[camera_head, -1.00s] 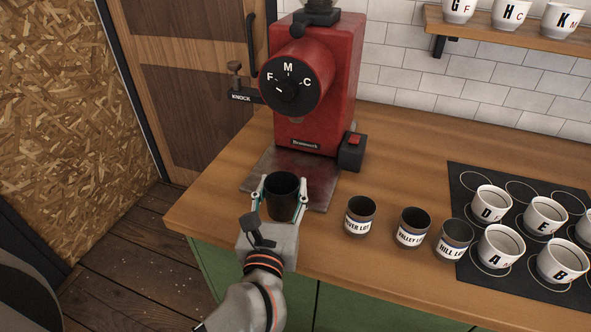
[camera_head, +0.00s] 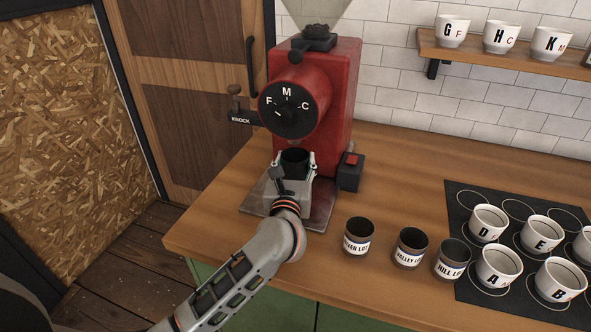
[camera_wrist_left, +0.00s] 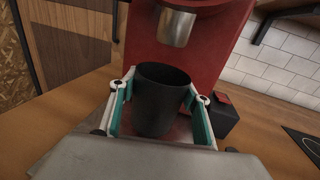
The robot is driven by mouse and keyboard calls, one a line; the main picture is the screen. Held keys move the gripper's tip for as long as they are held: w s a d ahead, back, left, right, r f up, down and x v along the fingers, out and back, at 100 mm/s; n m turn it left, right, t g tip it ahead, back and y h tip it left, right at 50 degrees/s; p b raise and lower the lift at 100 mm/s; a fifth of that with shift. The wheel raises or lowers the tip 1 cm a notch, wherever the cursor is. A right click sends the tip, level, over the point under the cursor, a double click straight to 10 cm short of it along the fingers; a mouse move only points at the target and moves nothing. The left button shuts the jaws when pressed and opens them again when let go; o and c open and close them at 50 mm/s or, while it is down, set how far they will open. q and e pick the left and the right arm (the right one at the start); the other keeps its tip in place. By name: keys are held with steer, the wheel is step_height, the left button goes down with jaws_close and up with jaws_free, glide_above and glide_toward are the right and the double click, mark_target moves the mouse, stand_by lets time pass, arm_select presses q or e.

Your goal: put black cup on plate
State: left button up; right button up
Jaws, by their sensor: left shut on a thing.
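The black cup (camera_head: 295,160) is upright between the fingers of my left gripper (camera_head: 292,170), which is shut on it. It is over the back part of the dark metal plate (camera_head: 258,192) at the foot of the red grinder. In the left wrist view the black cup (camera_wrist_left: 160,98) sits between the green-padded fingers, below and in front of the grinder's metal spout. The gripper hides the cup's base in the head view, so I cannot tell whether it touches the plate. My right gripper is not in view.
The red grinder (camera_head: 330,110) stands right behind the cup, with a dark switch box (camera_head: 350,172) at its right. Several labelled cups stand right of the plate, including one marked VALLEY (camera_head: 409,248). White lettered cups stand on a black mat (camera_head: 460,200) at the right.

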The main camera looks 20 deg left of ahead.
mark_target(295, 171)
arm_select(q)
steer(key=f, duration=0.1)
steer(key=w+f, duration=0.1)
steer(key=shift+a+f, duration=0.1)
steer(key=shift+f, duration=0.6)
steer(key=shift+b, duration=0.3)
steer(key=shift+f, duration=0.2)
steer(key=o, duration=1.3)
steer(key=shift+r, duration=0.1)
